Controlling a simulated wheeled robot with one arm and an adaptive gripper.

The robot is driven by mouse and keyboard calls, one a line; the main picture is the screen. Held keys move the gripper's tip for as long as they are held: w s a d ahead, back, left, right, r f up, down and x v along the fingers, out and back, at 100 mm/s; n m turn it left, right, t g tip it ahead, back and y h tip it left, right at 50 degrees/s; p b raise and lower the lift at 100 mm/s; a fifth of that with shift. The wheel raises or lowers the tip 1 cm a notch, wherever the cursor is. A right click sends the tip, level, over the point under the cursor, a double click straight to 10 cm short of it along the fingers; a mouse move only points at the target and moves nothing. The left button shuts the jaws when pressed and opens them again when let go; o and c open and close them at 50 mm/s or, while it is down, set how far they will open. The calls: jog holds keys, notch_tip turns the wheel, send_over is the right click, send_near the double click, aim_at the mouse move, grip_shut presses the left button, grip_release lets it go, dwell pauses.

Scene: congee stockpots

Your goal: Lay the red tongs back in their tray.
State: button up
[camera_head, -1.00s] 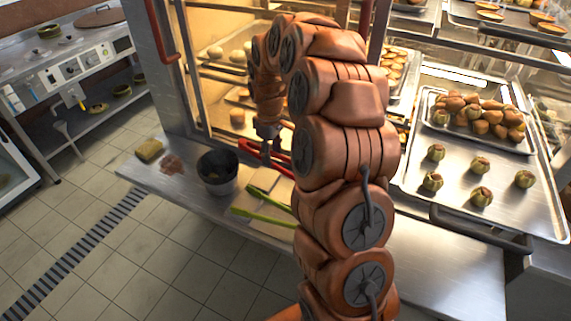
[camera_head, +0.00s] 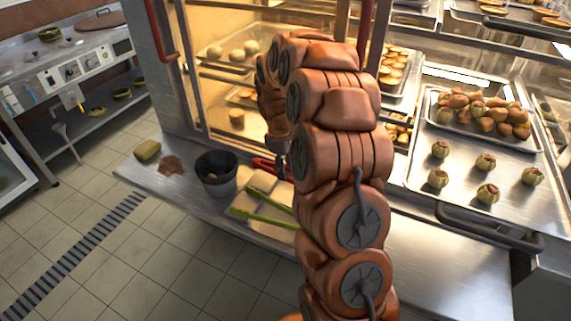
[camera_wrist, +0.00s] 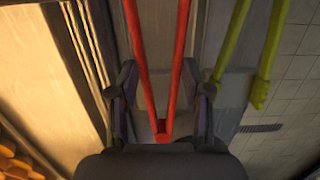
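The red tongs (camera_wrist: 138,60) lie between my gripper's fingers in the wrist view, with the joined end close to the palm and the two arms spreading away. My gripper (camera_wrist: 160,75) has a fingertip against each side of the tongs and appears shut on them. In the head view, a short part of the red tongs (camera_head: 264,163) shows beside my arm, above the counter. My arm hides the rest of them and most of the gripper there. I cannot make out which surface is their tray.
Green tongs (camera_head: 262,217) lie on a light board on the counter (camera_head: 150,180). A dark bucket (camera_head: 216,180), a yellow sponge (camera_head: 147,150) and a brown patch (camera_head: 171,164) are left of them. A lit cabinet stands behind. A metal tray (camera_head: 415,175) with pastries is at right.

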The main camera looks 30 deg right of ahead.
jog(key=shift+f+b, duration=0.45)
jog(key=shift+f, duration=1.75)
jog(key=o, duration=0.7)
jog(key=shift+c, duration=0.2)
jog(key=shift+r, duration=0.1)
